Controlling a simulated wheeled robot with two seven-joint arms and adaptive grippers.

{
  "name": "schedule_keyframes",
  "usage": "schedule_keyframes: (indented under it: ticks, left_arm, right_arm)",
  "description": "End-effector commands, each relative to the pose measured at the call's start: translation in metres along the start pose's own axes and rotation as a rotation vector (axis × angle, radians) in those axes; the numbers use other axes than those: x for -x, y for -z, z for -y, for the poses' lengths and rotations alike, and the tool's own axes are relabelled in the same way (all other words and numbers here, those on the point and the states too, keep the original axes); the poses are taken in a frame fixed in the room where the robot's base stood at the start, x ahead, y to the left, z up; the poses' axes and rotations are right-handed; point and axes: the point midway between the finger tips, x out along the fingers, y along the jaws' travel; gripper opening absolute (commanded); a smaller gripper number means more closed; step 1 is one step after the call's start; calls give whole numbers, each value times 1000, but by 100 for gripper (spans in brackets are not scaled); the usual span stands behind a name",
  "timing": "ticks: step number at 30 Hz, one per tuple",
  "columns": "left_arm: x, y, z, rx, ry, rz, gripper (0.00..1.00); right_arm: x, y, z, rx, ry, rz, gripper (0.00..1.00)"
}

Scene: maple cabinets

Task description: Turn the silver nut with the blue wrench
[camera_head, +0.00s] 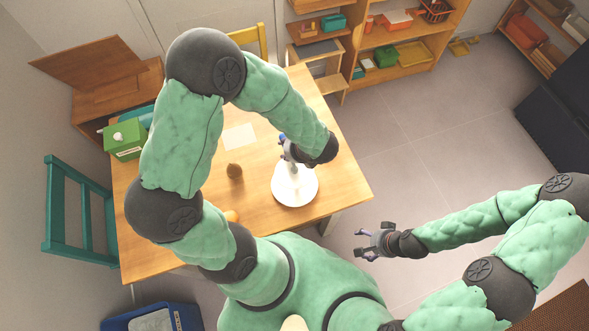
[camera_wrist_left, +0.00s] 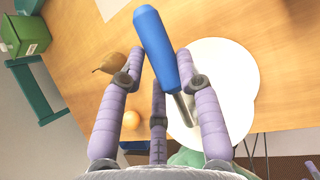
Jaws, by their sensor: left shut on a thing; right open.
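My left gripper (camera_head: 288,150) is over the table and shut on the blue wrench (camera_wrist_left: 157,45). In the left wrist view its blue handle lies between the purple fingers and a thin grey shaft points down and right. In the head view only a small blue bit of the wrench (camera_head: 282,137) shows. A white round base (camera_head: 300,197) is on the table under the gripper; it also shows in the wrist view (camera_wrist_left: 240,75). I cannot make out the silver nut; gripper and wrench cover part of the base. My right gripper (camera_head: 368,243) is open and empty, off the table's right side.
On the wooden table (camera_head: 255,205) are a brown rounded object (camera_head: 235,171), an orange fruit (camera_head: 231,216), a paper sheet (camera_head: 239,137) and a green box (camera_head: 125,139). A teal chair (camera_head: 80,215) is at the left. Shelves (camera_head: 400,45) stand behind. Floor at right is clear.

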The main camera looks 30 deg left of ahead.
Motion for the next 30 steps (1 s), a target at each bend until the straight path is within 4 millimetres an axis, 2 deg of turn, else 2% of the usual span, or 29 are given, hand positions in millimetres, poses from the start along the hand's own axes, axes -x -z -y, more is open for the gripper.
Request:
schedule_keyframes:
  ticks: [7, 17, 30]
  left_arm:
    - [0, 0, 1, -15, 11, 5, 0]
    - [3, -1, 13, -198, 128, 58, 0]
    - [4, 0, 16, -253, 163, 73, 0]
  right_arm:
    - [-1, 0, 0, 0, 0, 0, 76]
    - [-7, 0, -2, 0, 0, 0, 76]
    - [-9, 0, -3, 0, 0, 0, 76]
